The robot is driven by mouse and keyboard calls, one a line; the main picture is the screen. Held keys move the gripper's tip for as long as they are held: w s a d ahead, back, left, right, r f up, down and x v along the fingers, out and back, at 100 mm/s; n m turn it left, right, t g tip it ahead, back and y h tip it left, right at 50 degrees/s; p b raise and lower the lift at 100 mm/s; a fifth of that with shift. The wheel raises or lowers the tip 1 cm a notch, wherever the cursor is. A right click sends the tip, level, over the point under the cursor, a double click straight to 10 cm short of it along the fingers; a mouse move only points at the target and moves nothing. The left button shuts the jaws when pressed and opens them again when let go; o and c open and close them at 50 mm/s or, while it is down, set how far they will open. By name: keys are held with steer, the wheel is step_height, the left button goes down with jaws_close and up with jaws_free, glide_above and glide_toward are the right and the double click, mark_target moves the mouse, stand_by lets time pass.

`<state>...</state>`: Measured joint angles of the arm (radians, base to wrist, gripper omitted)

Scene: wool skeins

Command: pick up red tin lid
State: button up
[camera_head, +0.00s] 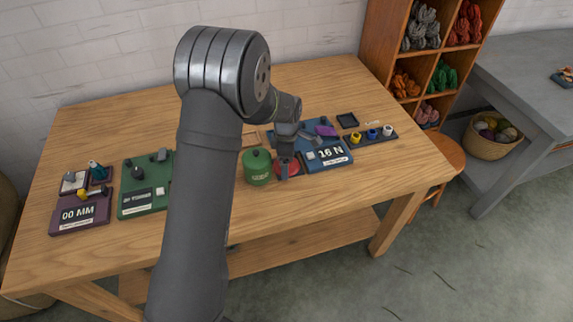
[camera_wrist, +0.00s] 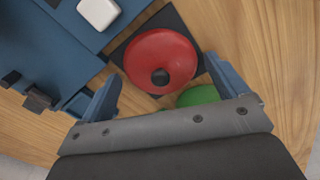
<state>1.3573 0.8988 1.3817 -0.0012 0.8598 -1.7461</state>
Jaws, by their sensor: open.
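The red tin lid (camera_wrist: 148,50) is a round red disc with a dark knob in its middle. In the wrist view it lies on a dark square pad (camera_wrist: 181,24), ahead of and between my fingers. In the head view the red lid (camera_head: 293,168) is partly hidden by my gripper (camera_head: 285,168). My gripper is open and empty above the lid, with its blue fingers (camera_wrist: 163,72) on either side in the wrist view. I cannot tell the exact height left between them.
A green tin (camera_head: 257,170) stands close left of the lid; its green top (camera_wrist: 199,95) shows in the wrist view. A blue board (camera_head: 335,161) lies to the right. Green (camera_head: 134,207) and purple (camera_head: 75,213) boards lie to the left. The table's front right is clear.

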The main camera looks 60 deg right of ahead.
steer(key=c, duration=1.3)
steer(key=shift+o, duration=0.2)
steer(key=shift+a+f, duration=0.1)
